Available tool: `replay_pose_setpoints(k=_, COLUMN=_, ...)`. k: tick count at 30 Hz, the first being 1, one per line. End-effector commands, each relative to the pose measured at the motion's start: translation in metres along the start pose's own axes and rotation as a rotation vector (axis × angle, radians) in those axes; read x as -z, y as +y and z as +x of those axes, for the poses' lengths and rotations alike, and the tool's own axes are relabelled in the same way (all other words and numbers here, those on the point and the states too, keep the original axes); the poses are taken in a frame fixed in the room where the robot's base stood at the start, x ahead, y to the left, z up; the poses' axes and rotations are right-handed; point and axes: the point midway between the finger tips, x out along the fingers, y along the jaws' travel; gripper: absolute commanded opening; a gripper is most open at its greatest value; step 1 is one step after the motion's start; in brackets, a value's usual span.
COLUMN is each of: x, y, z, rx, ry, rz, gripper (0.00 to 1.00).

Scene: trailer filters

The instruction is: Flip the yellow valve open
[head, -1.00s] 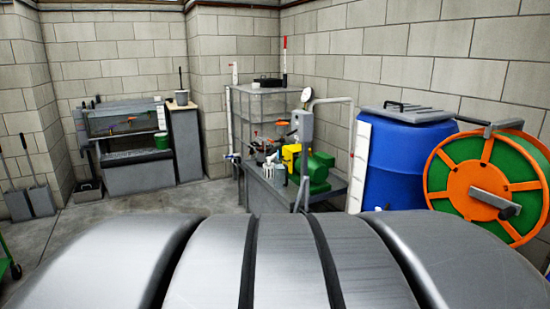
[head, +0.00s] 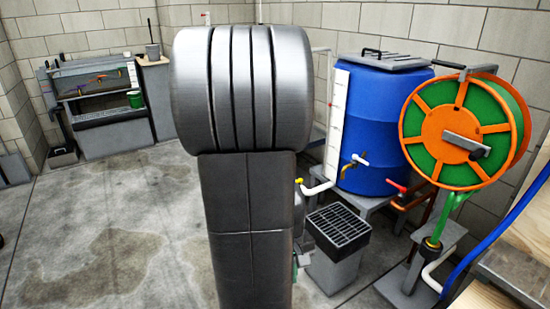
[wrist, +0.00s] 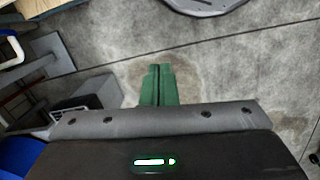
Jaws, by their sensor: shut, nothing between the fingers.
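A small yellow piece (head: 299,181) shows at the right edge of my arm in the head view, by the end of a white pipe. I cannot tell whether it is the yellow valve; my arm hides what lies behind it. A brass-coloured tap (head: 355,160) sticks out of the blue barrel's front. My gripper's green fingers (wrist: 157,85) are together and empty in the wrist view, over bare concrete floor. They touch nothing I can see. In the head view the gripper is mostly hidden behind my arm.
The blue barrel (head: 375,125) stands on a grey stand, with a red-handled valve (head: 397,186) low on its right. A grated drain box (head: 338,240) stands before it. An orange and green hose reel (head: 465,135) is at right. Open floor (head: 110,220) lies left of my arm.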

Motion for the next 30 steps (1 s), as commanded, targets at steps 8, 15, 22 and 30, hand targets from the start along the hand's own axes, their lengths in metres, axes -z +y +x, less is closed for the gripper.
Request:
replay_pose_setpoints(k=8, x=0.09, y=0.036, z=0.057, rx=-0.012, ry=-0.049, rz=-0.198, gripper=0.0)
replay_pose_setpoints(k=15, x=0.134, y=0.054, z=0.098, rx=-0.015, ry=-0.073, rz=-0.316, gripper=0.0)
replay_pose_setpoints(k=22, x=0.145, y=0.058, z=0.109, rx=-0.017, ry=-0.077, rz=-0.348, gripper=0.0)
replay_pose_setpoints(k=30, x=0.145, y=0.058, z=0.109, rx=-0.017, ry=-0.077, rz=-0.347, gripper=0.0)
